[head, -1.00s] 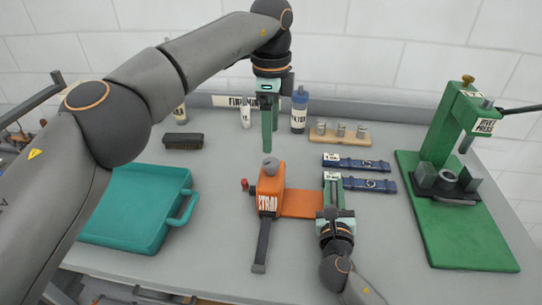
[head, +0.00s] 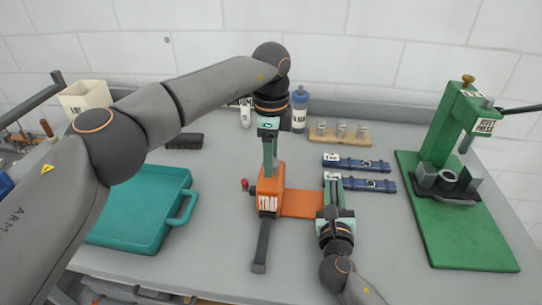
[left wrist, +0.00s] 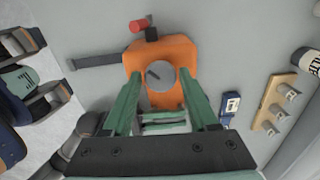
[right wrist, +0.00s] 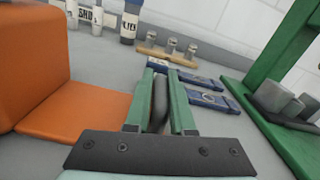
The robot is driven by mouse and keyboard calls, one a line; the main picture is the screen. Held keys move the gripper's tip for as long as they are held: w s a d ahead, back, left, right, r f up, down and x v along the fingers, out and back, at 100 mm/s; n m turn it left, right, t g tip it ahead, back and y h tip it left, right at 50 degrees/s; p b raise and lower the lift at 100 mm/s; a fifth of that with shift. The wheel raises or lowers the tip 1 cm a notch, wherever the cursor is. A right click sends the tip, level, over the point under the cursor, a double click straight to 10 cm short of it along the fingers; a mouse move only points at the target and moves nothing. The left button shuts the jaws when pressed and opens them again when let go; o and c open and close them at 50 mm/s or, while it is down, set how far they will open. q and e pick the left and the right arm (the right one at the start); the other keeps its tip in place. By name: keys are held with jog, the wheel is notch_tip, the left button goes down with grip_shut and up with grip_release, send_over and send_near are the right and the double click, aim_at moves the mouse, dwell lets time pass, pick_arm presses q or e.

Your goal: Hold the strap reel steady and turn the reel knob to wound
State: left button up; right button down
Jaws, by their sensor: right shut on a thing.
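The orange strap reel (head: 268,188) stands on the bench, with a flat orange base plate (head: 301,203) reaching right and a dark strap (head: 262,245) running toward the front. In the left wrist view its round grey reel knob (left wrist: 160,76) has a dark pointer mark. My left gripper (head: 269,168) points down over the knob. Its fingers are apart, one on each side of the knob; I cannot tell whether they touch it. My right gripper (head: 334,205) is at the plate's right end, shut on an upright grey grip (right wrist: 160,105), mostly hidden between the fingers.
A red-tipped part (head: 245,184) sticks out from the reel's left side. A teal tray (head: 135,225) lies at left. Two blue straps (head: 357,163) and a wooden block with metal pieces (head: 340,136) lie behind my right gripper. A green rivet press (head: 450,180) stands at right.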

pick_arm(q)
grip_shut()
